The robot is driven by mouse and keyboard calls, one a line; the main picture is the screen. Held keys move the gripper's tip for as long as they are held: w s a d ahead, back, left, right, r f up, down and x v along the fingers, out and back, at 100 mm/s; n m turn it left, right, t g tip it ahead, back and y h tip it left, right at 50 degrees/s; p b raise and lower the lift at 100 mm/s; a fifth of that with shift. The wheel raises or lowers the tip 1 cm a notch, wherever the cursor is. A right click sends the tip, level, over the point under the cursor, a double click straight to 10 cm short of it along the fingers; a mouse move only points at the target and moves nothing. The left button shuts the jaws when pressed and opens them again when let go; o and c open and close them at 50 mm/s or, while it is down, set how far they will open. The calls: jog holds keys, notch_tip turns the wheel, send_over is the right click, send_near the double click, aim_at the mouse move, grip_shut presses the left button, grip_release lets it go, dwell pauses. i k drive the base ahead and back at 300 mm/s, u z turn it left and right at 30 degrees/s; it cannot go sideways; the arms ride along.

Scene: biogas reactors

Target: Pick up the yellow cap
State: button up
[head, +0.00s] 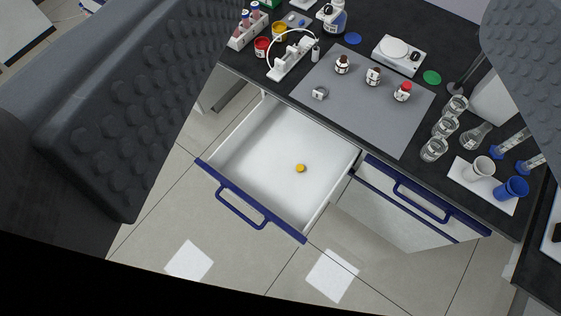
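The yellow cap (300,168) is small and round. It lies alone on the white floor of an open drawer (262,150) with a blue front and handle, right of the middle of the drawer floor. My gripper (350,70) shows as two large dark grey studded fingers, one at the left and one at the upper right. They are wide apart with nothing between them, and the cap is well beyond them, not touched.
Above the drawer is a dark bench with a grey mat (330,72) holding small bottles. A white scale (398,55), glass beakers (445,127) and a blue cup (511,188) stand around it. A second blue-handled drawer (420,203) is at the right. The drawer is open above.

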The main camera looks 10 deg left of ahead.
aim_at(299, 167)
jog(key=z, duration=2.45)
jog(key=k, duration=0.95)
jog(key=u, duration=1.6)
jog(key=i, duration=0.9)
